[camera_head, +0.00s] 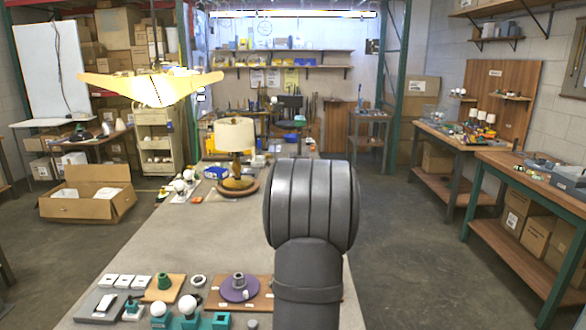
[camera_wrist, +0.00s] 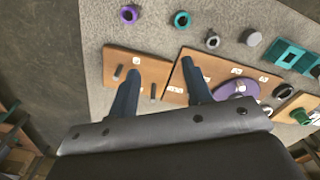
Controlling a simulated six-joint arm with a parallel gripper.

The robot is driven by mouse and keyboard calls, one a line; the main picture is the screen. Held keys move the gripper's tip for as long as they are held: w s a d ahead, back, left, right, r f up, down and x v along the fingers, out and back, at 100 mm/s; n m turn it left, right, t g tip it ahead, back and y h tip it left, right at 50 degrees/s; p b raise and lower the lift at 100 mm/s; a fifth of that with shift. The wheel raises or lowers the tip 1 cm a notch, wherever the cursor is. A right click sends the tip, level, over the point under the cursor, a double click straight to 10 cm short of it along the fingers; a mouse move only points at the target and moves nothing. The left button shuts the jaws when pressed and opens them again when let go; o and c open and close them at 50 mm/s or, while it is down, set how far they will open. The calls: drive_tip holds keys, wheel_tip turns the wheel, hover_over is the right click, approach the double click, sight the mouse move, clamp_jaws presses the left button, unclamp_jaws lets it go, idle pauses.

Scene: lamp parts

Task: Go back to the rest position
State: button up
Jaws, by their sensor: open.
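My gripper (camera_wrist: 160,92) shows in the wrist view as two dark blue fingers, apart and with nothing between them. It is over the table, with the fingertips above two wooden boards. The left wooden board (camera_wrist: 163,75) carries small upright pegs and white labels. The right wooden board (camera_wrist: 215,68) carries a purple disc (camera_wrist: 232,88) with a round collar. In the head view the purple disc (camera_head: 236,294) sits at the near end of the table. My own arm stands in front there and hides my gripper.
Loose rings, a purple one (camera_wrist: 129,14) and a teal one (camera_wrist: 182,19), lie beside the boards. A teal holder (camera_wrist: 290,57) stands at the right. In the head view, white bulbs (camera_head: 187,304) stand near the front, and a lamp (camera_head: 235,150) stands farther back. The middle tabletop (camera_head: 190,235) is clear.

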drive_tip(key=w+n, duration=0.3)
drive_tip(key=w+a+n, duration=0.1)
drive_tip(key=w+n, duration=0.7)
drive_tip(key=shift+a+r, duration=0.3)
drive_tip(key=shift+r, duration=0.05)
drive_tip(key=shift+f, duration=0.15)
